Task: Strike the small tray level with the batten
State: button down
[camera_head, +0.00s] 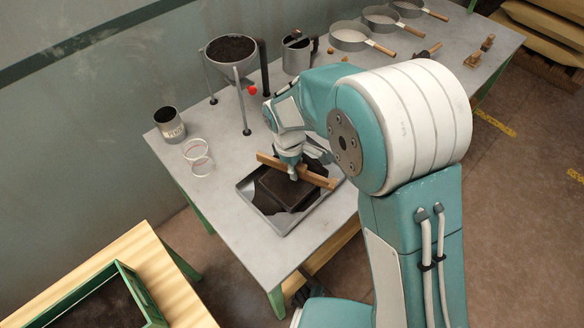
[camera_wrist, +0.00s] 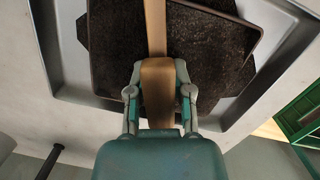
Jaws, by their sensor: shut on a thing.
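The small tray (camera_head: 283,194) is dark and square and holds dark brown soil. It sits turned at an angle inside a larger grey metal tray. My gripper (camera_head: 293,172) is shut on the wooden batten (camera_head: 318,180), near its middle. The batten lies across above the small tray; I cannot tell whether it touches the rim. In the wrist view my gripper (camera_wrist: 159,72) pinches the batten (camera_wrist: 155,28), which runs over the soil of the small tray (camera_wrist: 215,45). My fingers and the batten hide part of the soil, and its evenness is hard to judge.
The grey metal tray (camera_head: 277,229) has dark soil around the small tray. A labelled can (camera_head: 169,124) and clear rings (camera_head: 198,158) stand left. Sieves (camera_head: 349,36) lie at the back.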

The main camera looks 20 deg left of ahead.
jog(key=shift+w+d, duration=0.25)
jog(key=shift+w, duration=0.3)
jog(key=shift+w+d, duration=0.2)
jog(key=shift+w, duration=0.35)
jog(key=shift+w+r, duration=0.1)
jog(key=shift+r, duration=0.1)
jog(key=shift+s+a+r, duration=0.1)
jog(key=shift+s+r, duration=0.25)
jog(key=shift+r, duration=0.8)
jog(key=shift+s+a+r, duration=0.15)
jog(key=shift+s+r, duration=0.15)
jog(key=shift+r, duration=0.8)
jog(key=shift+s+a+r, duration=0.1)
jog(key=shift+s+r, duration=0.25)
jog(key=shift+r, duration=0.8)
jog(key=shift+f, duration=0.2)
jog(key=shift+f, duration=3.3)
jog(key=shift+s+a, duration=0.25)
jog(key=shift+s, duration=0.35)
jog(key=shift+s+a, duration=0.3)
jog(key=shift+s, duration=0.35)
jog(key=shift+s+a, duration=0.25)
jog(key=shift+s, duration=0.35)
jog(key=w+d+r, duration=0.2)
jog(key=w+r, duration=0.2)
jog(key=r, duration=0.3)
jog(key=shift+w, duration=0.3)
